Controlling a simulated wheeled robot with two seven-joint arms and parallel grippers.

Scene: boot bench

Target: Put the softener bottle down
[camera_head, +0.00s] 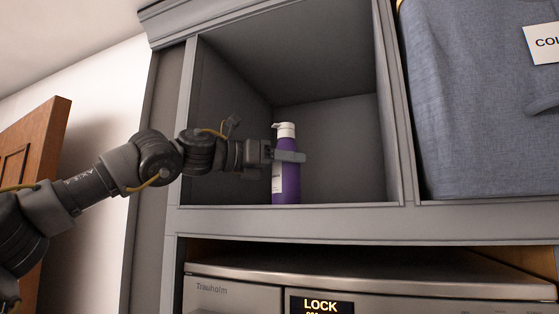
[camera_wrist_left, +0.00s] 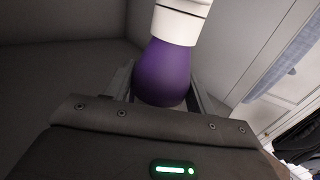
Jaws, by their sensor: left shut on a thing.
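The softener bottle (camera_head: 287,181) is purple with a white cap and a pale label. It stands upright inside the grey open cubby, its base at the level of the cubby floor near the front; I cannot tell whether it touches. My left gripper (camera_head: 290,156) reaches in from the left and is shut on the bottle's upper body, below the cap. In the left wrist view the bottle (camera_wrist_left: 163,73) sits between the two fingers, its white cap pointing away. My right gripper is not in view.
The cubby (camera_head: 330,125) is otherwise empty, with free floor right of the bottle. A blue-grey fabric bin (camera_head: 470,110) fills the compartment to the right. A washing machine (camera_head: 235,292) stands below. A brown wooden door (camera_head: 40,150) is at the left.

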